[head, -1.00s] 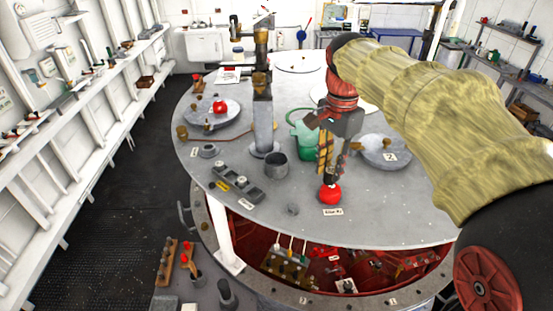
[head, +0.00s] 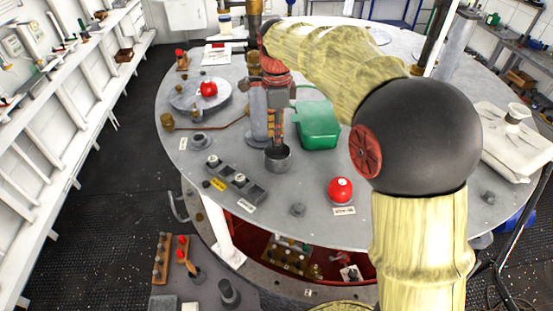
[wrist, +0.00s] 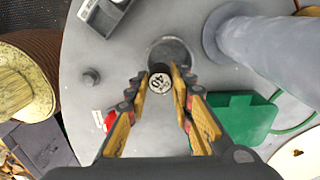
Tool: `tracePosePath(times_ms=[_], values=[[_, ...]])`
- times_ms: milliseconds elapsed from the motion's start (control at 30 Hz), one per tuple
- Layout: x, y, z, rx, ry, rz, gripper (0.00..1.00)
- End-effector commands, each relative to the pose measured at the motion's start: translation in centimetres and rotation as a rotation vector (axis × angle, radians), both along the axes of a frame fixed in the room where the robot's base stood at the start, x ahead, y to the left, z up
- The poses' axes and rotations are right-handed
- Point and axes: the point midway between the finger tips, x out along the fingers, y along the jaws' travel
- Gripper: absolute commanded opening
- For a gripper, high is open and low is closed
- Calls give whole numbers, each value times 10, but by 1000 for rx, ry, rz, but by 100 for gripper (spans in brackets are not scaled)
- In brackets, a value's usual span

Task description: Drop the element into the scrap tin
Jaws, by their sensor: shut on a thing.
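The element (wrist: 160,82) is a small dark cylinder with a pale end marked 40. My gripper (wrist: 160,78) is shut on it, one finger at each side. The scrap tin (head: 278,163) is a grey round cup standing on the round grey table. In the head view my gripper (head: 277,138) points down over the tin, its fingertips at or just above the rim. In the wrist view the tin (wrist: 171,50) shows as a dark round opening, partly covered by the element. The exact height of the element over the tin is hard to tell.
A grey post (wrist: 245,40) rises close beside the tin. A green box (head: 318,128) stands to its right. A grey block with knobs (head: 235,180) lies at front left, and a red ball-shaped knob (head: 340,190) at front right. Table surface between them is clear.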

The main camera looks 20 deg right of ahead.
Motion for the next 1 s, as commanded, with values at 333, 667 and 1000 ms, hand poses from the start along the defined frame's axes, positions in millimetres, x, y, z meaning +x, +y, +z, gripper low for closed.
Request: tracePosePath(times_ms=[333,667,1000], values=[[0,0,-41,0,0,1,4],[0,0,-49,0,0,1,4],[0,0,-49,0,0,1,37]])
